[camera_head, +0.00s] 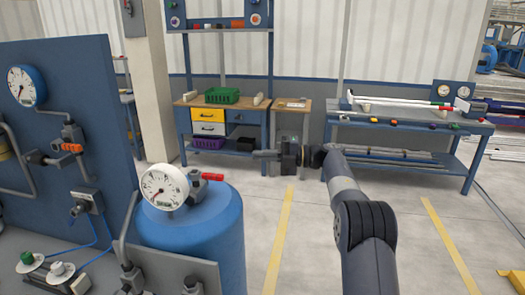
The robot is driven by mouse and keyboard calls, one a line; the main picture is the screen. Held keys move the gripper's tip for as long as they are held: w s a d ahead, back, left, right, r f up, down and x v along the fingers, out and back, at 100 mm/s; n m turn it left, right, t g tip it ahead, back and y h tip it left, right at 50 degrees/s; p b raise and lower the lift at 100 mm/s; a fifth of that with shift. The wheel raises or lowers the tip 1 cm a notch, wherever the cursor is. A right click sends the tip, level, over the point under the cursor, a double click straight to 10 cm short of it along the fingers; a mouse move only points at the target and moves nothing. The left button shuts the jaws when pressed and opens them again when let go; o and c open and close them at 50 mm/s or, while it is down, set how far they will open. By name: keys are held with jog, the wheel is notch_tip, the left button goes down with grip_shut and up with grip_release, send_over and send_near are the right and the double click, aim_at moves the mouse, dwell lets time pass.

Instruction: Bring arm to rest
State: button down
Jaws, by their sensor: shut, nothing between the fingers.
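My arm (372,235) rises from the bottom right and bends to the left at its upper end. My gripper (266,155) points left at the arm's end, in the middle of the view. It is shut and empty. It hangs in the air in front of the workbenches, and I see it touching nothing.
A blue tank (190,232) with a gauge (164,186) and a blue panel (75,110) stand close on the left. A workbench (183,118) with a green crate (222,95) and a pipe table (478,127) stand behind. Floor (315,225) with yellow lines is clear between.

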jog(key=s+a, duration=0.1)
jog(key=a, duration=0.1)
jog(key=s+a, duration=0.2)
jog(key=a, duration=0.1)
jog(key=s+a+p, duration=0.1)
jog(key=s+a, duration=0.1)
jog(key=shift+s+a+r, duration=0.1)
jog(key=shift+a, duration=0.25)
jog(key=shift+s+a, duration=0.1)
jog(key=shift+a, duration=0.65)
jog(key=shift+d, duration=0.1)
jog(key=shift+d, duration=0.1)
